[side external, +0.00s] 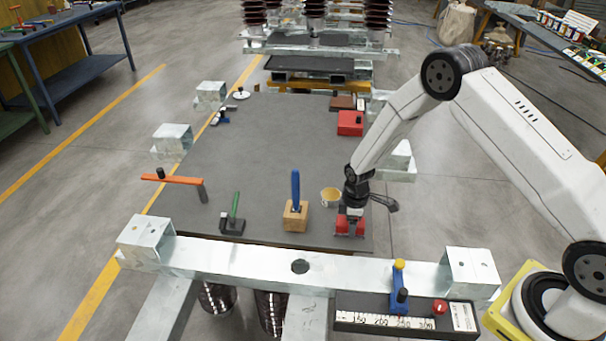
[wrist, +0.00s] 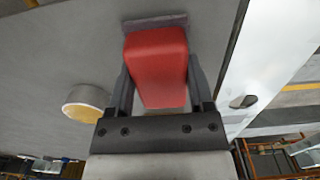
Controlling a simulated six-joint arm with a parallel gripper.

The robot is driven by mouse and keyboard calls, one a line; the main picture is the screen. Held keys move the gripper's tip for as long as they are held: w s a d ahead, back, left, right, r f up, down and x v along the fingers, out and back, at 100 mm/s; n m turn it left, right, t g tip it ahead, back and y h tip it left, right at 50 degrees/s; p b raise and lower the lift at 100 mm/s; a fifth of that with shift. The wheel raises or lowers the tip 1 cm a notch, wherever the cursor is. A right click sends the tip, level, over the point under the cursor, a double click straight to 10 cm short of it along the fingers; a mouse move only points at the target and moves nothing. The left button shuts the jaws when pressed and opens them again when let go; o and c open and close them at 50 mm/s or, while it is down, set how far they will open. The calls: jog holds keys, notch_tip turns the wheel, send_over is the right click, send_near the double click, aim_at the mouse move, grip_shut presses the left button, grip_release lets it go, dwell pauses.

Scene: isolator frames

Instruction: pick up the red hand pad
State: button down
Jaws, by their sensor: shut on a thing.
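The red hand pad (side external: 342,227) is at the near right of the dark grey mat, under my gripper (side external: 350,218). In the wrist view the red pad (wrist: 158,62) sits between the two dark fingers of my gripper (wrist: 160,88), with one finger along each side. A flat grey strip (wrist: 155,22) shows along the pad's far end. My gripper points down and is shut on the pad. The pad is at or close to the mat surface; I cannot tell if there is a gap beneath it.
A green-handled tool (side external: 233,220) and an orange bar (side external: 172,179) lie beyond. A red box (side external: 350,123) is farther back. The mat's middle is clear.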

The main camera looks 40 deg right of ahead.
jog(key=shift+r, duration=0.1)
jog(key=shift+r, duration=1.1)
jog(key=s+r, duration=1)
jog(key=s, duration=0.4)
jog(key=shift+a+r, duration=0.3)
jog(key=shift+a, duration=0.15)
